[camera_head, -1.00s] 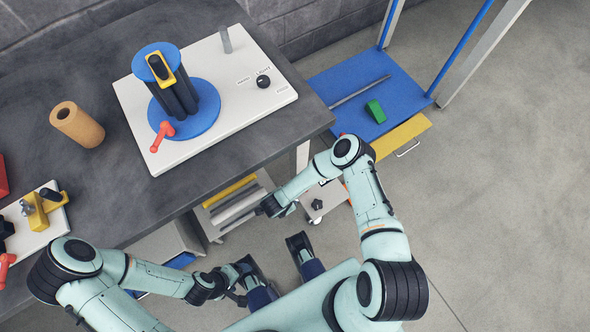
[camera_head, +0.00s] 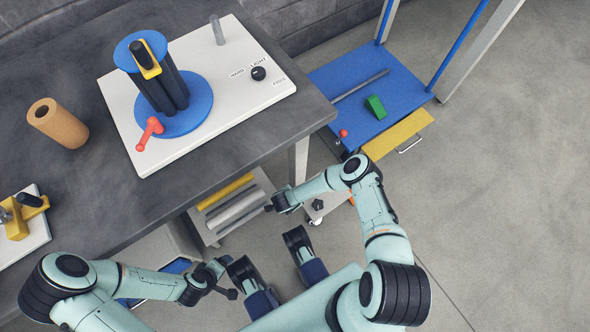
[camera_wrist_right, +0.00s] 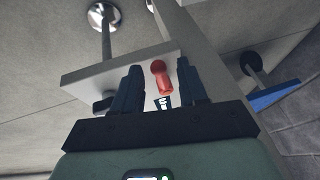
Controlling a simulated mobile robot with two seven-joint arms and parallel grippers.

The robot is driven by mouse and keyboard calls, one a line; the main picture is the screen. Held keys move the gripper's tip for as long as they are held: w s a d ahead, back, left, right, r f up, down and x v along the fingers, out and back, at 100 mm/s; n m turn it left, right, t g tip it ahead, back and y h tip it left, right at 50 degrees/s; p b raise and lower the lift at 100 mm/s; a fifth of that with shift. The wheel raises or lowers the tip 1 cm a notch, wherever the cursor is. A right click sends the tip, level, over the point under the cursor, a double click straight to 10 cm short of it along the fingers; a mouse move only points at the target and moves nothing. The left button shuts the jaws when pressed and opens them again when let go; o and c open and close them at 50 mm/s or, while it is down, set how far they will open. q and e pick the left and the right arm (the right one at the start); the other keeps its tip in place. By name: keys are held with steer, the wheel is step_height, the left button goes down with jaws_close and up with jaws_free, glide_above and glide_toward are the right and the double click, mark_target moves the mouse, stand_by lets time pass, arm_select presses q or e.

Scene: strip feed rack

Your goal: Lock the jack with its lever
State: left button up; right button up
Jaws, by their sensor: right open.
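In the right wrist view a red lever (camera_wrist_right: 160,78) stands on a pale plate (camera_wrist_right: 82,82) with a dark knob under its edge. The lever appears between my right gripper's fingers (camera_wrist_right: 160,82), which are apart and empty; I see no contact. In the head view my right gripper (camera_head: 272,207) is beside a small white plate with a black star knob (camera_head: 317,204), low by the table's right side. An orange-red part (camera_head: 351,200) shows there, partly hidden by my forearm. My left gripper (camera_head: 228,276) is below the table's front edge; its finger gap is unclear.
The dark table (camera_head: 90,190) carries a white board (camera_head: 240,100) with a blue-and-black stand and another red lever (camera_head: 149,132), plus a brown cylinder (camera_head: 58,123). A blue rack shelf (camera_head: 345,75) with a green block (camera_head: 375,106) stands at right. Floor farther right is clear.

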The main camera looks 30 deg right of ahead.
jaws_close()
arm_select(q)
steer(key=shift+s+d+r, duration=0.15)
steer(key=shift+s+r, duration=0.05)
steer(key=shift+s, duration=0.05)
arm_select(e)
steer(key=shift+w+m, duration=0.2)
steer(key=shift+m, duration=0.2)
jaws_free()
arm_select(q)
steer(key=s+d+r+g+h+p, duration=0.1)
steer(key=s+d+r+g+p, duration=0.1)
steer(key=s+d+r+p, duration=0.1)
steer(key=s+r+p, duration=0.1)
steer(key=s+r, duration=0.1)
steer(key=s, duration=0.1)
steer(key=shift+s+r+m+p, duration=0.25)
steer(key=shift+s+m+p, duration=0.05)
steer(key=shift+s+p, duration=0.1)
arm_select(e)
steer(key=v, duration=1.3)
steer(key=shift+a+r, duration=0.2)
steer(key=shift+a, duration=0.05)
steer(key=shift+w, duration=0.15)
